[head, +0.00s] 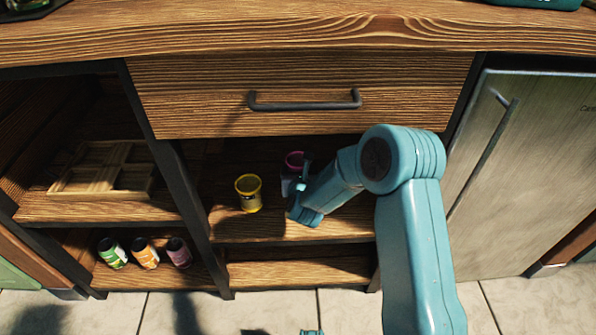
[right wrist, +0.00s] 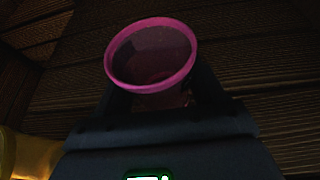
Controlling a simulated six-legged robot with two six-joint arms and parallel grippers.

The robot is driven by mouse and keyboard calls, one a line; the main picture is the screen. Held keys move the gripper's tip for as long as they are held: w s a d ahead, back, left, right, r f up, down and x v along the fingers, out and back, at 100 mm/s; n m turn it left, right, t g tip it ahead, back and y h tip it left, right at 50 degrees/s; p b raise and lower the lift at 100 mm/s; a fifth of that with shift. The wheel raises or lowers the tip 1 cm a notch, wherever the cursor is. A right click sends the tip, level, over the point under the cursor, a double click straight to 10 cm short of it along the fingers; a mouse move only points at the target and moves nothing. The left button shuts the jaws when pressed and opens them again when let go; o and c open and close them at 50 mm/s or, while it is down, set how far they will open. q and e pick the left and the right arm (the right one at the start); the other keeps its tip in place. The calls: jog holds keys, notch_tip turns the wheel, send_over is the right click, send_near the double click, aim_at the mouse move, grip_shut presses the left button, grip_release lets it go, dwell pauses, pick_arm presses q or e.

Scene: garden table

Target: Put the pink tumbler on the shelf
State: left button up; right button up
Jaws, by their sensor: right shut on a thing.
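The pink tumbler (head: 294,160) is inside the middle compartment under the drawer, over the shelf (head: 235,231). My right gripper (head: 295,180) reaches into that compartment and is shut on the tumbler. In the right wrist view the pink tumbler (right wrist: 150,56) stands between the fingers with its open rim up toward the camera, and its lower part is hidden by the gripper. I cannot tell whether its base touches the shelf. My left gripper is not in view.
A yellow tumbler (head: 248,193) stands on the same shelf, left of my gripper. The drawer (head: 305,95) and counter (head: 300,30) overhang the compartment. A wooden divided tray (head: 100,172) sits on the left shelf, above three cans (head: 145,252). A fridge (head: 535,170) stands right.

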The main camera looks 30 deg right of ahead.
jog(key=o, duration=1.2)
jog(key=shift+f, duration=0.1)
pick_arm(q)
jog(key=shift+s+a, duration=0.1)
pick_arm(e)
jog(key=shift+s+a+r, duration=0.15)
jog(key=shift+s+r, duration=0.05)
jog(key=shift+r, duration=0.1)
pick_arm(q)
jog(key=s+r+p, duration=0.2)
jog(key=p, duration=0.1)
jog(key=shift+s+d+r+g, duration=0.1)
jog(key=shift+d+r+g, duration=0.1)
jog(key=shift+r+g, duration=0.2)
pick_arm(e)
jog(key=v, duration=1.1)
jog(key=shift+s+a, duration=0.25)
